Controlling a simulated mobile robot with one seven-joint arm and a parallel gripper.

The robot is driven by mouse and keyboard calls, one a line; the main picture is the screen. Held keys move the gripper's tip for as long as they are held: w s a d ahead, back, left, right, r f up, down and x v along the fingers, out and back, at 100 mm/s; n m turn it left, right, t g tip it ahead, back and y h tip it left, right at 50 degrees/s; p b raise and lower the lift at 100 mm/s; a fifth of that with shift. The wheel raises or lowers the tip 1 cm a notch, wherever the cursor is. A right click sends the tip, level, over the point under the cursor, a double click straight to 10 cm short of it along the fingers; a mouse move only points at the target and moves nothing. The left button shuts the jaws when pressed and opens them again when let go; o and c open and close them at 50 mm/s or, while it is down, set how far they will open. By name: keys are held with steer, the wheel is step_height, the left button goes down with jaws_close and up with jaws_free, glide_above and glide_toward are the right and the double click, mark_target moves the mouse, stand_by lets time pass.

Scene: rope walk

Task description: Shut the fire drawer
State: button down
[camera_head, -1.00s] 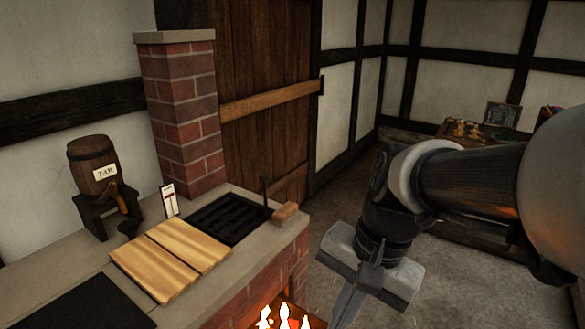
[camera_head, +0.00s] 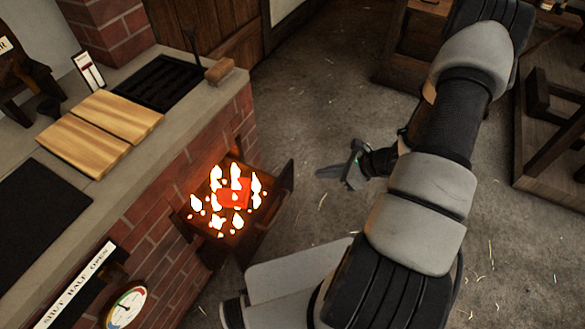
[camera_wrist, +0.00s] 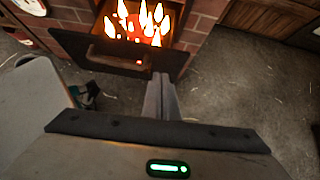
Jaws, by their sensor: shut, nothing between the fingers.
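The fire drawer (camera_head: 273,207) stands pulled out of the red brick hearth, with flames and glowing coals inside. In the wrist view its dark front panel (camera_wrist: 85,47) faces me and carries a bar handle (camera_wrist: 122,61). My gripper (camera_head: 322,173) is low over the floor, to the right of the drawer front in the head view, pointing towards it. Its fingers are together and empty. In the wrist view the fingertips (camera_wrist: 160,77) overlap the panel's right lower part. I cannot tell whether they touch it.
A plate lettered SHUT HALF OPEN (camera_head: 78,287) and a round gauge (camera_head: 127,307) are on the hearth's brick face. Wooden boards (camera_head: 75,142) and a black grate (camera_head: 160,82) lie on top. Wooden furniture (camera_head: 552,110) stands at the right. Bare floor (camera_head: 300,120) surrounds my gripper.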

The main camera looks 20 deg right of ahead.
steer(key=f, duration=0.1)
steer(key=b, duration=0.2)
glide_toward(284, 176)
steer(key=shift+m, duration=0.3)
steer(key=shift+x, duration=2.85)
steer(key=w+a+b, duration=0.6)
steer(key=w+a, duration=0.9)
steer(key=shift+w+a, duration=0.35)
steer(key=shift+r, duration=0.1)
